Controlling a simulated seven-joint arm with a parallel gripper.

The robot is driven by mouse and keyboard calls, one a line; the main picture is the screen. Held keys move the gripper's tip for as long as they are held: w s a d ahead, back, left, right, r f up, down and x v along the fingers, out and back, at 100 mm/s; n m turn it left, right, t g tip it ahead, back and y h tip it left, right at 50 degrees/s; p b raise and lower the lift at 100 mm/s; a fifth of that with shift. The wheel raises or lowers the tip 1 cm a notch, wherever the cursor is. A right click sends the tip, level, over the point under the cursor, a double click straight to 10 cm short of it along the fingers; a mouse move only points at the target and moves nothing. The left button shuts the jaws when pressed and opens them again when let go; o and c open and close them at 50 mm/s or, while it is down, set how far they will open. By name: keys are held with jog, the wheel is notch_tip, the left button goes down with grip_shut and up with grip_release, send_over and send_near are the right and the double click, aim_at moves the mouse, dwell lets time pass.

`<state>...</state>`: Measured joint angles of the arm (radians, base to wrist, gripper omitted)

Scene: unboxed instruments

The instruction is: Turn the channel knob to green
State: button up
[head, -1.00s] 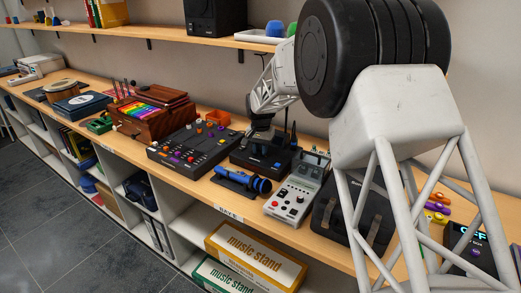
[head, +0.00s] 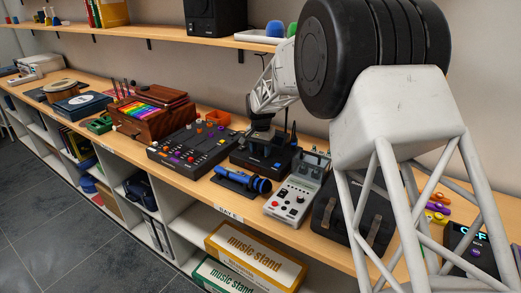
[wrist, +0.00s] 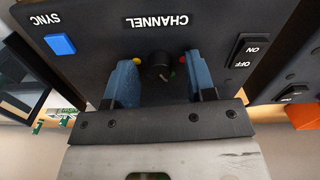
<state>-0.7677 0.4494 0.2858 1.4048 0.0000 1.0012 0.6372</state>
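The black receiver box (head: 246,159) stands on the shelf top below my gripper (head: 261,138). In the wrist view its panel (wrist: 105,30) reads CHANNEL upside down. The round black channel knob (wrist: 159,66) has a small pale mark at its lower right edge. A yellow dot (wrist: 137,60) lies left of the knob and a red dot (wrist: 183,60) right of it.
The panel also has a blue SYNC button (wrist: 61,44) and an ON/OFF rocker switch (wrist: 248,50). A blue microphone (head: 245,180) lies in front of the box. A mixer (head: 192,147) stands to its left, a grey handheld device (head: 295,195) to its right.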

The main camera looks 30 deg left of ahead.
aim_at(261, 151)
jog(key=shift+r, duration=0.15)
jog(key=shift+r, duration=3.75)
